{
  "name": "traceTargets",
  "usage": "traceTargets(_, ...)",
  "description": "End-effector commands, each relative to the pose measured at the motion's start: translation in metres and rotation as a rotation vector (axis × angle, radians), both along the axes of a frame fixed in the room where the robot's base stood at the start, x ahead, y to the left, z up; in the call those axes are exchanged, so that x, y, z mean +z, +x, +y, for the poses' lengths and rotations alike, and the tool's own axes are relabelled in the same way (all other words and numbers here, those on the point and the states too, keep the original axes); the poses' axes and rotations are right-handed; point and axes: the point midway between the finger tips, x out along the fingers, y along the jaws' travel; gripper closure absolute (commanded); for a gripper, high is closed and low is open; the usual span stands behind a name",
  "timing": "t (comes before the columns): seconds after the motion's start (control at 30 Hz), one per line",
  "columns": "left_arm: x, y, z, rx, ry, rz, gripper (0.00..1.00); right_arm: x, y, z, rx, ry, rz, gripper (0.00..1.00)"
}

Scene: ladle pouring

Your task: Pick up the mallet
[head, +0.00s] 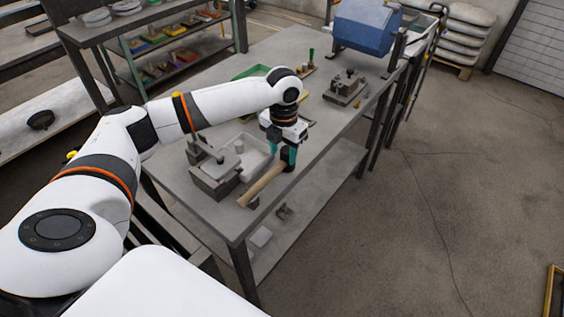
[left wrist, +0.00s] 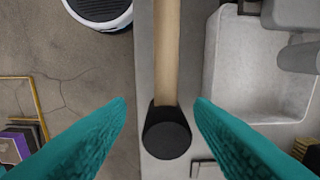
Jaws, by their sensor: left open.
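The mallet has a pale wooden handle (head: 262,187) and a dark head. It lies along the front edge of the grey workbench (head: 210,205). In the left wrist view the handle (left wrist: 167,50) runs down from the top to the round black head (left wrist: 167,132). My left gripper (head: 281,147) is over the head end of the mallet. Its teal fingers are open, one on each side of the mallet in the left wrist view (left wrist: 160,103), with gaps between. Nothing is held. My right gripper is not in view.
A pale tray (head: 257,151) and a grey metal block fixture (head: 212,180) stand close beside the mallet. Open floor (head: 450,180) lies beyond the bench's right edge.

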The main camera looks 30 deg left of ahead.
Motion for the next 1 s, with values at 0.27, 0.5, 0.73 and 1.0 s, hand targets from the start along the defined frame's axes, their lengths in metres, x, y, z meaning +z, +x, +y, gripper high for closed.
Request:
traceTargets(0.27, -0.031, 0.001, 0.005, 0.002, 0.001, 0.005, 0.52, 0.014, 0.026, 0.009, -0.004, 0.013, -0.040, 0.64)
traceTargets(0.5, -0.054, 0.001, 0.005, 0.000, 0.001, 0.000, 0.52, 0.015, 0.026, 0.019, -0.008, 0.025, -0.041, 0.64)
traceTargets(0.73, -0.055, 0.001, 0.005, 0.000, 0.001, 0.000, 0.57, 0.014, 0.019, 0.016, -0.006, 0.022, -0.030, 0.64)
traceTargets(1.0, -0.054, 0.001, 0.005, 0.000, 0.001, 0.000, 1.00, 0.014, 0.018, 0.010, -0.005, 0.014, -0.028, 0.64)
